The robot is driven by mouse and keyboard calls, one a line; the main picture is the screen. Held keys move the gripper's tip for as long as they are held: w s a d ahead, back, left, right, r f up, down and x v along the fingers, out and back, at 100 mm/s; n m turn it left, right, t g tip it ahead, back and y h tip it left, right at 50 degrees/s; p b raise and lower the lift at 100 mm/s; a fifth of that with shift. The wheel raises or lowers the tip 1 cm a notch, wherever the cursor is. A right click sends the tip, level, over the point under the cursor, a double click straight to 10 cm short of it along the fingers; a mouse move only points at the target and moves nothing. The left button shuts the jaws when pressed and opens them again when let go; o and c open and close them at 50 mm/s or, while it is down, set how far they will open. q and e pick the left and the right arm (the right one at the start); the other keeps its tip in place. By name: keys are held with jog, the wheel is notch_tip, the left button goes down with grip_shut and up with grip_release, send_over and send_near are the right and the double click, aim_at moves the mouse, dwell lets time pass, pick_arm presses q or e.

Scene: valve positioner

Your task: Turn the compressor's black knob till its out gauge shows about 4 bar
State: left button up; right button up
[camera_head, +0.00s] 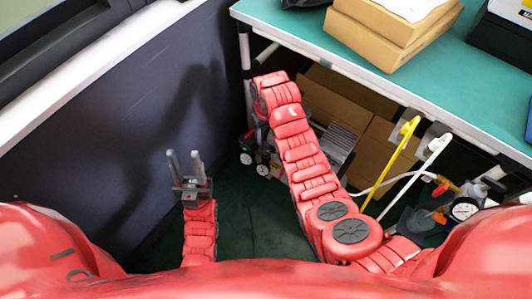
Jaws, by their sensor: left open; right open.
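My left gripper (187,163) points up above the dark green floor at left centre. Its two grey fingers are apart with nothing between them. My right arm reaches up and away to the table's left end. Its gripper (259,134) is small, dark and partly hidden at the arm's far end; it is open, but its fingers are hard to make out. A round white-faced gauge (463,210) sits among brass and orange fittings at the right edge, beside the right arm. Its reading is too small to tell. I cannot make out the black knob, nor clearly the compressor's body.
A teal-topped table (300,27) with cardboard boxes (385,30) stands at upper right. Below it are more boxes (365,155), a yellow handle (404,150) and a white one (425,168). A small wheeled item (246,158) stands by the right gripper. A dark wall (90,150) bounds the left.

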aim_at(266, 151)
notch_tip(266, 151, down, 12)
jog(key=shift+r+b, duration=0.25)
jog(key=shift+b, duration=0.95)
jog(key=shift+w, duration=0.1)
